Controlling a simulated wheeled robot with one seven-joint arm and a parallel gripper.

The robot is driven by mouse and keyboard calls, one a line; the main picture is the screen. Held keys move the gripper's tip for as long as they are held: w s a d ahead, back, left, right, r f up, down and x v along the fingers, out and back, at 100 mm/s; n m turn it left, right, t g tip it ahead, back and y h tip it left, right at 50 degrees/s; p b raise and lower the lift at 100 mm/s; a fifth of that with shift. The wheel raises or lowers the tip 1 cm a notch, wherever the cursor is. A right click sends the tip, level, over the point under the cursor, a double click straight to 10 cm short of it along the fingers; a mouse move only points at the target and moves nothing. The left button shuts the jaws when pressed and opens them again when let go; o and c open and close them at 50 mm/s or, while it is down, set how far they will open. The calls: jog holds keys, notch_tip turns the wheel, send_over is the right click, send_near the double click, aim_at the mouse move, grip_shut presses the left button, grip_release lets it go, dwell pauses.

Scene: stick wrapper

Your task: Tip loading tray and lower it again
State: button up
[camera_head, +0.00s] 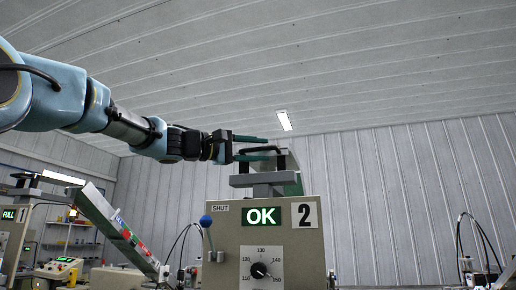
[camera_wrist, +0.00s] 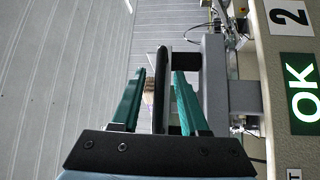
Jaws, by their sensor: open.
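My gripper (camera_head: 266,148) is open above machine 2, with its two green fingers pointing right. A black handle (camera_head: 281,151) stands on a grey bracket (camera_head: 262,180) on top of the machine. In the wrist view the black handle (camera_wrist: 162,92) lies between the open fingers of my gripper (camera_wrist: 160,74), with a gap visible on both sides. The grey bracket (camera_wrist: 213,85) is to its right. I cannot tell clearly which part is the loading tray; its surface is not plainly seen behind the bracket.
The beige machine 2 (camera_head: 305,255) has a lit OK display (camera_head: 262,215), a dial (camera_head: 260,270) and a blue-knobbed lever (camera_head: 206,221) at its left. A sloping chute (camera_head: 118,232) stands further left, near a FULL display (camera_head: 9,214).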

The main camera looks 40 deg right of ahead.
grip_shut()
dwell(1.3)
